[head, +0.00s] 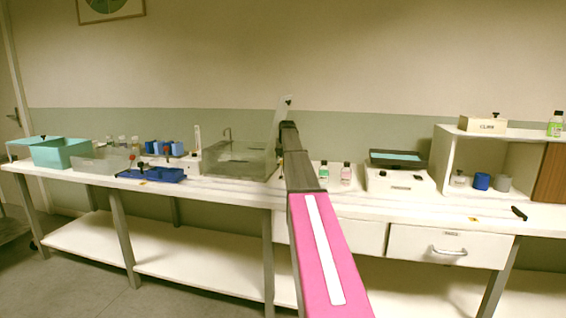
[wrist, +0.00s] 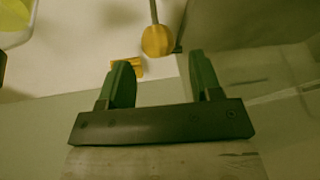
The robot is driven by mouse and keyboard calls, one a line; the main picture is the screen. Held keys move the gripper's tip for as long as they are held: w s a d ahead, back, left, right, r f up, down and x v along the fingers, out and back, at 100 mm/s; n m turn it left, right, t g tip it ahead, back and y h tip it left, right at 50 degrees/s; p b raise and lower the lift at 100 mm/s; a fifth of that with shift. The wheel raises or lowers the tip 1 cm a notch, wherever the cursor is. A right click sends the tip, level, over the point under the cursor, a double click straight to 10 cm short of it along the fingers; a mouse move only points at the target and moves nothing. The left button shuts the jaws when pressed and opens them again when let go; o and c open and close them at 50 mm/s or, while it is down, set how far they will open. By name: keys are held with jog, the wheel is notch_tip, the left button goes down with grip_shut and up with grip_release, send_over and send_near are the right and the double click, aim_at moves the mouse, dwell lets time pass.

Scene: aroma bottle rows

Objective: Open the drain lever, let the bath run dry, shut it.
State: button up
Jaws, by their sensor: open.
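The knob lies ahead of the gap, nearly centred; contact is not visible. In the head view, my arm hides the gripper and lever. The water level cannot be made out.
A teal bin (head: 62,153), a blue tray (head: 152,174) and blue racks stand at the left of the bench. Small bottles (head: 346,173), a scale (head: 398,178) and an open shelf (head: 447,163) stand at the right. A small yellow piece (wrist: 128,67) lies behind the left finger.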

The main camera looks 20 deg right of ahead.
aim_at(281, 164)
jog(key=shift+x, duration=1.6)
jog(key=shift+s, duration=0.1)
grip_shut()
jog(key=shift+s+a+r+t+h, duration=0.1)
jog(key=shift+s+a+t+h, duration=0.25)
jog(key=shift+s+t, duration=0.15)
jog(key=shift+s+a+r+t+h, duration=0.1)
jog(key=shift+s+a+t+h, duration=0.2)
jog(key=shift+s+t, duration=0.25)
jog(key=s+t+h, duration=0.1)
jog(key=s+a+t, duration=0.1)
jog(key=t, duration=0.1)
jog(key=shift+a+r+n+h, duration=0.1)
jog(key=shift+a+n+h, duration=0.15)
jog(key=shift+n+h, duration=0.15)
jog(key=shift+s+a, duration=0.6)
jog(key=shift+s, duration=0.3)
jog(key=shift+s+a+f, duration=0.3)
jog(key=shift+s+f, duration=0.15)
jog(key=shift+a, duration=0.1)
